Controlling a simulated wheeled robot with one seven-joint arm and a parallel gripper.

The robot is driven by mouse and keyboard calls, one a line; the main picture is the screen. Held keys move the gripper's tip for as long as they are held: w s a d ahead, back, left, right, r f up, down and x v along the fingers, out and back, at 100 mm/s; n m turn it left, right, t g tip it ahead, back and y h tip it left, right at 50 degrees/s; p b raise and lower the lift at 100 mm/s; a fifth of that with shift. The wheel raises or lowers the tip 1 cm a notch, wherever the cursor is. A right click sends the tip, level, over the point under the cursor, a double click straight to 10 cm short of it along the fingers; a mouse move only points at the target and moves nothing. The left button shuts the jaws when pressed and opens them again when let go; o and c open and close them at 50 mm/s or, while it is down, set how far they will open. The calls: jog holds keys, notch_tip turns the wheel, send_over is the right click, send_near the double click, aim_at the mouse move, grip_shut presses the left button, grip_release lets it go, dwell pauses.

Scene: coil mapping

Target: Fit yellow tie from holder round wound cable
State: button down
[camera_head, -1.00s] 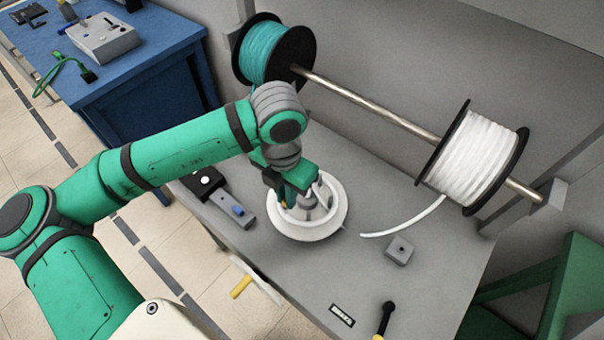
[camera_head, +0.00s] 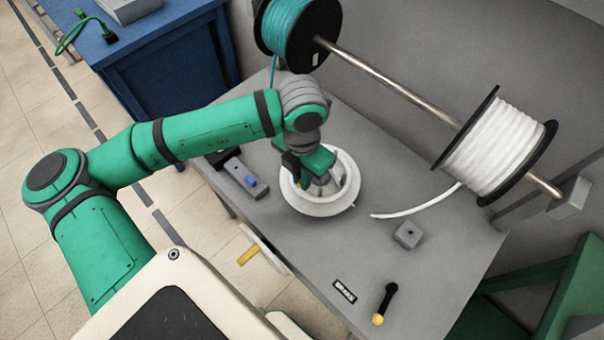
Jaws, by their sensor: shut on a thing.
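My gripper (camera_head: 303,179) is low over the left side of a white round winding bowl (camera_head: 322,207) on the grey table. The bowl has a raised white rim and a grey centre part. The wound cable inside cannot be made out clearly behind my gripper and wrist. I cannot tell whether the tie touches the cable. The tie holder is not clearly identifiable.
A white cable spool (camera_head: 490,150) and a teal spool (camera_head: 300,35) hang on a metal rod behind. A grey device with a blue button (camera_head: 247,180) is left.

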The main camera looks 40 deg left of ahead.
jog(key=shift+f, duration=0.15)
jog(key=shift+f, duration=0.9)
jog(key=shift+f, duration=0.7)
dwell(0.8)
jog(key=c, duration=1.7)
grip_release()
notch_tip(320, 180, up, 11)
jog(key=shift+f, duration=0.1)
